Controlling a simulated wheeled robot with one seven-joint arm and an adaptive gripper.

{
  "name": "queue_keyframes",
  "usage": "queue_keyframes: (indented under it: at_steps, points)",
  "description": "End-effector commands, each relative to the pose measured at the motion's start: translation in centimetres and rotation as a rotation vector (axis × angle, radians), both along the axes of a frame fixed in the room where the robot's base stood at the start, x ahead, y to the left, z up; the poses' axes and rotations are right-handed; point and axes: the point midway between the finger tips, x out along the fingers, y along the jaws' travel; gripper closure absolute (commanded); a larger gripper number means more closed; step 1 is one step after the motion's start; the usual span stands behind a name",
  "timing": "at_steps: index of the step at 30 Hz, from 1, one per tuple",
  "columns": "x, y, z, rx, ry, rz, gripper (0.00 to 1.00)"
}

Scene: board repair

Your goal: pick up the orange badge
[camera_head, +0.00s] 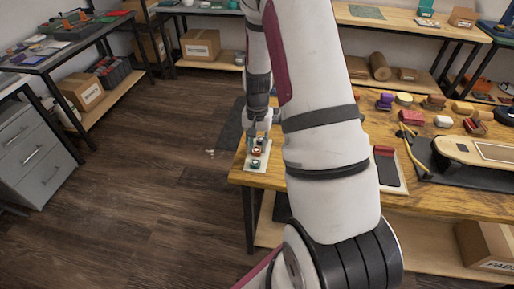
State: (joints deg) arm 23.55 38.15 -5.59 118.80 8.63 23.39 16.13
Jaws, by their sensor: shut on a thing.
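A pale card (257,168) lies at the left end of the wooden workbench, with several small round badges on or over it. The orange badge (257,149) shows as a small orange-brown disc near the middle, with a teal-and-dark badge (256,162) nearer the front edge. My gripper (258,142) points down over the card and is shut on the orange badge. The fingertips are small and partly hidden, and I cannot tell whether the badge touches the card.
My arm crosses the middle of the view and hides part of the bench (415,202). Bare wooden floor (150,190) is at left.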

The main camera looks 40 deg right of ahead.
Motion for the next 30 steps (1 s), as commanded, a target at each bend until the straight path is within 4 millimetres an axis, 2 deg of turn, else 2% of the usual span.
queue_keyframes:
  at_steps: [5, 12, 24, 30]
  points:
    - [0.0, 0.0, 0.8, 0.0, -0.001, 0.0, 0.85]
    - [0.1, 0.0, 3.9, -0.001, -0.003, 0.0, 0.85]
    - [-9.8, 2.2, 4.5, 0.001, 0.0, -0.004, 0.85]
    - [-13.5, 3.1, 4.8, 0.001, 0.0, -0.002, 0.85]
